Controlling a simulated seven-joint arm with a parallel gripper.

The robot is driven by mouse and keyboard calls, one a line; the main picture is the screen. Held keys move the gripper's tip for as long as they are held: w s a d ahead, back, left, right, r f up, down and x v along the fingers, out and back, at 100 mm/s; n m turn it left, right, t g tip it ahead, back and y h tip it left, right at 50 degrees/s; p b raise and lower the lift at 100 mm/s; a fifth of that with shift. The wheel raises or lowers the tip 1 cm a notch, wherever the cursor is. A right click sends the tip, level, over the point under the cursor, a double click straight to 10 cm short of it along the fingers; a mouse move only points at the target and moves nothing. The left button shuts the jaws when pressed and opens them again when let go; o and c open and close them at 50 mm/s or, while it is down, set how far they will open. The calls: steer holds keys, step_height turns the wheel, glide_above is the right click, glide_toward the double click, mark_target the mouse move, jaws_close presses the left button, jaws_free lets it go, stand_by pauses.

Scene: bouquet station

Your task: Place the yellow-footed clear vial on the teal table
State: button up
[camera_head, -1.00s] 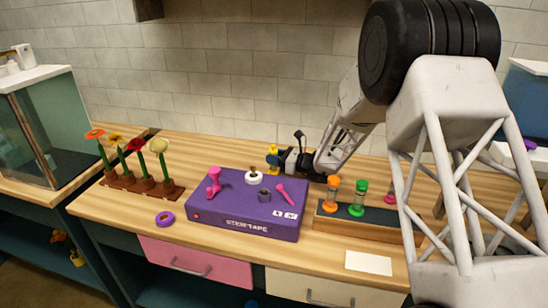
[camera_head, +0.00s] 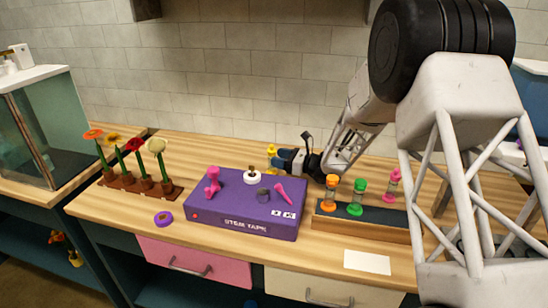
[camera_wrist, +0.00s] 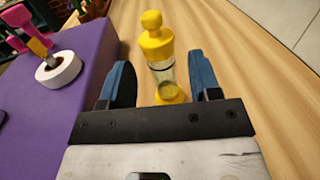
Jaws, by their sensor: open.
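The clear vial with yellow ends (camera_wrist: 161,56) stands just ahead of my gripper (camera_wrist: 160,82) in the wrist view. Its yellow foot is between the two blue fingers, with visible gaps on both sides. My gripper is open and holds nothing. In the head view the yellow vial (camera_head: 271,152) is at the back of the wooden counter, behind the purple box, partly hidden by my gripper (camera_head: 280,158). Teal surfaces show on the cabinet at the left (camera_head: 30,237), but I cannot tell which is the teal table.
A purple box (camera_head: 243,222) carries pink tools and a white tape roll (camera_head: 255,177). A dark rack (camera_head: 375,218) with orange, green and pink vials stands to the right. Flowers (camera_head: 140,170) stand in a brown holder at the left. A purple ring (camera_head: 163,218) lies in front.

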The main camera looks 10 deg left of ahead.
steer(key=d, duration=0.6)
steer(key=s+d, duration=0.1)
steer(key=d, duration=0.2)
steer(key=shift+s+r, duration=0.1)
stand_by(0.4)
steer(key=s+d+r+n+h, duration=0.45)
steer(key=s+d+r, duration=0.2)
steer(key=s, duration=0.45)
steer(key=s+d+r+n+g+h, duration=0.1)
steer(key=s+d+r+n+h, duration=0.3)
steer(key=s+r, duration=0.55)
steer(key=s+d+r+n+h, duration=0.3)
steer(key=s+d+r+n, duration=0.3)
steer(key=s, duration=0.7)
steer(key=s+d+r+n+t+h, duration=0.1)
steer(key=s+d+n+t+h, duration=0.15)
steer(key=s+d, duration=0.45)
steer(key=s+d+r+n+t+h, duration=0.2)
steer(key=s+d+h, duration=0.25)
steer(key=s, duration=0.55)
step_height(320, 180, down, 10)
steer(key=w+d+g, duration=0.1)
steer(key=g, duration=0.2)
steer(key=shift+w+r, duration=0.25)
steer(key=shift+w, duration=0.15)
